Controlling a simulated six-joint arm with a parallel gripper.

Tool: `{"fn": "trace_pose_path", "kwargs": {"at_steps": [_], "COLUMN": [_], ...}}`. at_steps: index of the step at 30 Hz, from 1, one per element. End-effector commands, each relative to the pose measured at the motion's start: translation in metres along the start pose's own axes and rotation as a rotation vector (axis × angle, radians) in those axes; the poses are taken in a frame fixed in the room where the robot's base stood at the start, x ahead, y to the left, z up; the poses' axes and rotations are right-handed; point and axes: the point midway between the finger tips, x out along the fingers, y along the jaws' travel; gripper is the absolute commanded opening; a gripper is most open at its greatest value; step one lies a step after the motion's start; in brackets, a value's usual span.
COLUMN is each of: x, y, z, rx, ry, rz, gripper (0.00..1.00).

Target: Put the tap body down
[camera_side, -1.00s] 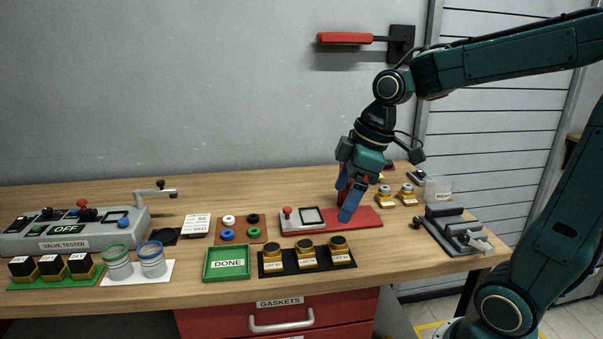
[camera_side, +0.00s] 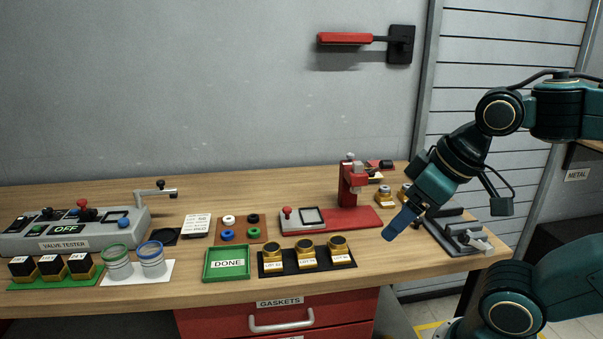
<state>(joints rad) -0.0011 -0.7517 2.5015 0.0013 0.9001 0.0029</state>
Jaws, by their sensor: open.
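My gripper (camera_side: 402,222) is tilted down to the left, with its blue fingers above the table between the red stand and the dark grey fixture. It is open, and I see nothing held in it. A silver tap-like piece (camera_side: 474,240) lies at the front right of the dark grey fixture (camera_side: 447,232); I cannot tell for certain whether it is the tap body. The red stand (camera_side: 353,186) is upright on its red base (camera_side: 358,218), with a small grey part at its top. My gripper is apart from the stand. My arm partly hides the fixture's back.
Small brass-and-grey parts (camera_side: 384,196) stand behind my gripper. A black tray (camera_side: 308,268) with brass parts and a green DONE tray (camera_side: 227,263) are at the front. The valve tester (camera_side: 75,235) is at the left. A red-handled wall lever (camera_side: 345,39) hangs above.

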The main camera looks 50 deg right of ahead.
Motion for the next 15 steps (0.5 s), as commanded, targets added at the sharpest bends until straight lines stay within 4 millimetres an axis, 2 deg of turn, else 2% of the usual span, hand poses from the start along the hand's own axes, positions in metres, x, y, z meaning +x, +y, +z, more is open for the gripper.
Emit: {"fn": "trace_pose_path", "kwargs": {"at_steps": [10,15], "x": [0.0,0.001], "y": [0.0001,0.0009], "z": [-0.0012,-0.0086], "rx": [0.0,0.022], "ry": [-0.002,-0.018], "rz": [0.0,0.002], "gripper": [0.65,0.65]}}
